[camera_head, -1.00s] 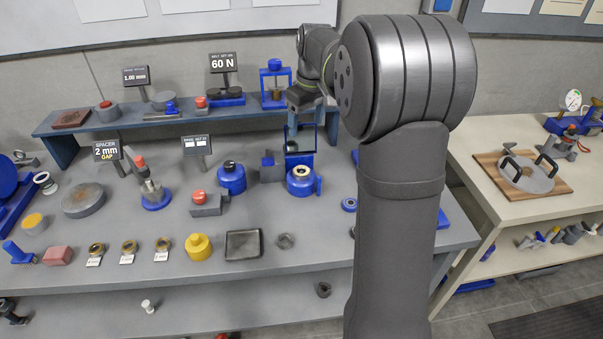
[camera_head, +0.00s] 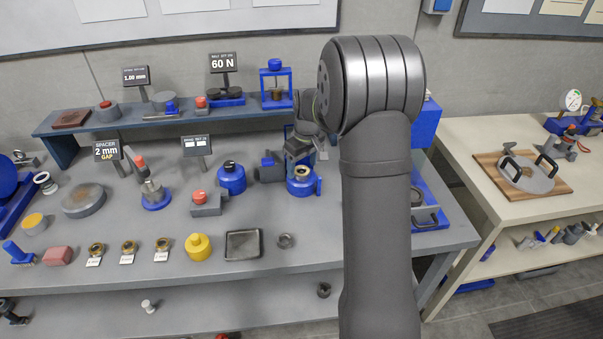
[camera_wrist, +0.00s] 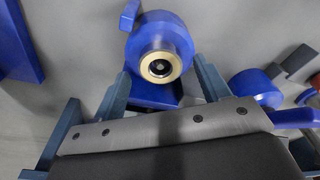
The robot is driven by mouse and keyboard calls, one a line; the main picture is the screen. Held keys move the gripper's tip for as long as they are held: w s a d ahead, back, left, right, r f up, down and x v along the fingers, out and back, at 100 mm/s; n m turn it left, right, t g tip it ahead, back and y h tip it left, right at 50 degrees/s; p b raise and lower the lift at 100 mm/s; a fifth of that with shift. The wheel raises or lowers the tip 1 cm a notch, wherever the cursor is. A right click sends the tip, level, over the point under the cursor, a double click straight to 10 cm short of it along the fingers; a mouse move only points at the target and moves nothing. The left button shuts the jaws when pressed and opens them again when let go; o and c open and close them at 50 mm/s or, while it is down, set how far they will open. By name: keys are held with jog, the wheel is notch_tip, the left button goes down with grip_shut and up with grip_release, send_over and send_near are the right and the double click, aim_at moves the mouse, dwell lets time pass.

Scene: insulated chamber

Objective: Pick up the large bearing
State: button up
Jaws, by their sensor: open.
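My gripper (camera_head: 301,158) is over the blue round housing (camera_head: 301,184) at the middle right of the grey bench. In the wrist view its two blue-grey fingers are apart and empty, and my gripper (camera_wrist: 161,70) points at the blue housing (camera_wrist: 160,28). A brass-coloured ring with a dark centre (camera_wrist: 161,66) sits in the housing's top, between the fingertips in the picture; I see no contact. Which part is the large bearing I cannot tell for sure.
A raised blue-grey shelf (camera_head: 75,135) runs behind. A blue pot (camera_head: 231,179) and a grey block with red knob (camera_head: 207,203) stand left of the housing. A black-rimmed tray (camera_head: 243,257) lies in front. A blue fixture (camera_head: 428,205) is right of my arm.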

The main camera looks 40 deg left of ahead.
jog(key=shift+a+f, duration=0.1)
jog(key=shift+f, duration=0.6)
jog(key=c, duration=1.2)
